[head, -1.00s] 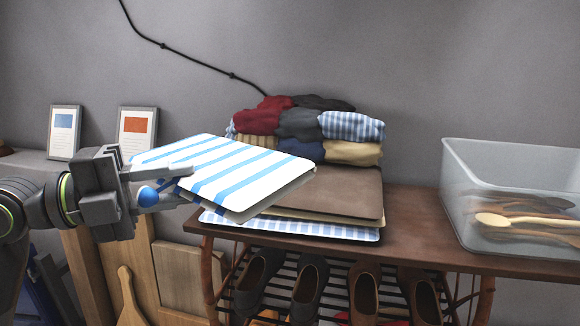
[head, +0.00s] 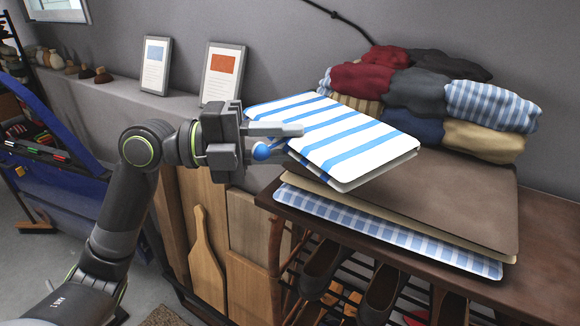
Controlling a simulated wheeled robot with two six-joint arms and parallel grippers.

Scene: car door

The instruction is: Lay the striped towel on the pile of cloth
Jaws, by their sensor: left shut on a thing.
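The striped towel (head: 350,140), white with blue stripes and folded flat, is held by its left edge in my left gripper (head: 285,142). The gripper is shut on it, and the towel is tilted. The pile of cloth (head: 430,205) lies on the brown table: a brown folded cloth on top, a beige one under it, a blue checked one at the bottom. The towel is over the left back part of the pile and hides some of it. I cannot tell whether the two touch. My right gripper does not show.
Rolled and bunched clothes (head: 425,100) are stacked behind the pile against the wall. Shoes (head: 385,290) stand on a rack below the table (head: 555,230). Two framed cards (head: 222,72) stand on a ledge at the left. Wooden boards (head: 205,260) lean below. A blue car door (head: 60,180) is at far left.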

